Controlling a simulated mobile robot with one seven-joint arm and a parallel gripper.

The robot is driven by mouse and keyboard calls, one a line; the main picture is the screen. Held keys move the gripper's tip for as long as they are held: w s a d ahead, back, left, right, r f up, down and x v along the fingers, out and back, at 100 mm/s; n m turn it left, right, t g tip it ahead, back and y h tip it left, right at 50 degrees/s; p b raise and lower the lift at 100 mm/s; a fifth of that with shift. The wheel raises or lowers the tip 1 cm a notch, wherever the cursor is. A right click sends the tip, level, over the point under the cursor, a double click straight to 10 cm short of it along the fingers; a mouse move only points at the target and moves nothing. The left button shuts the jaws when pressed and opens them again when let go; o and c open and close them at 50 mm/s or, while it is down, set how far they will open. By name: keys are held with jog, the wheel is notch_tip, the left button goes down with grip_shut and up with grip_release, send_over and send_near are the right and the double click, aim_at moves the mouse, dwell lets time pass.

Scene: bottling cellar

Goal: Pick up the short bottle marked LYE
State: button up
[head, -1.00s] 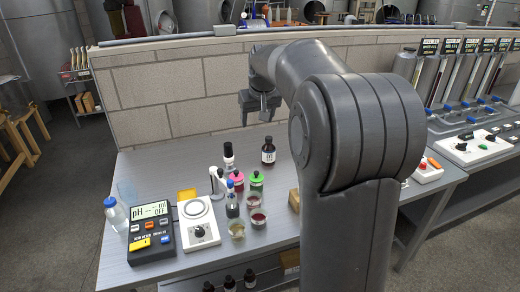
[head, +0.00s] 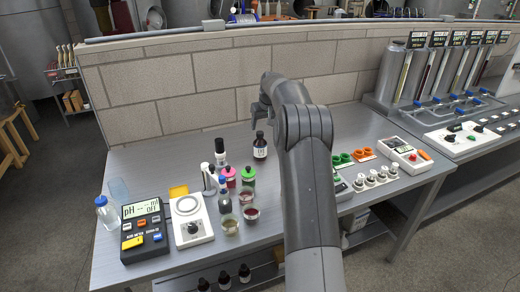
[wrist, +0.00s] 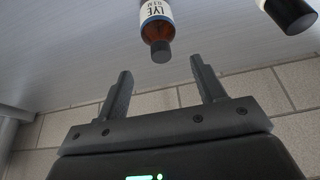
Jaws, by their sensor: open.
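The short bottle marked LYE (wrist: 158,22) is brown glass with a dark cap and a white label edged in blue. In the wrist view it is at the top centre, its cap just beyond the gap between my fingertips. In the head view the bottle (head: 260,149) stands upright at the back of the bench, its label too small to read fully. My gripper (wrist: 160,72) is open and empty, with a finger on each side of the gap. In the head view my gripper (head: 257,108) hangs close above the bottle's cap; its fingers are hard to make out there.
A dark bottle with a white band (head: 220,150) stands left of the LYE bottle. Pink (head: 230,177) and green (head: 248,177) bottles stand in front. A pH meter (head: 143,232) and a white stirrer plate (head: 191,222) are at the left. A brick wall (head: 200,85) rises behind.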

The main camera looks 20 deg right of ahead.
aim_at(261, 133)
jog(key=x, duration=0.4)
jog(key=shift+w+x, duration=0.2)
jog(key=shift+x, duration=1.05)
jog(key=shift+w+x, duration=0.15)
jog(key=shift+x, duration=1.1)
jog(key=shift+r, duration=0.2)
jog(key=shift+c, duration=0.2)
jog(key=shift+f, duration=0.1)
grip_shut()
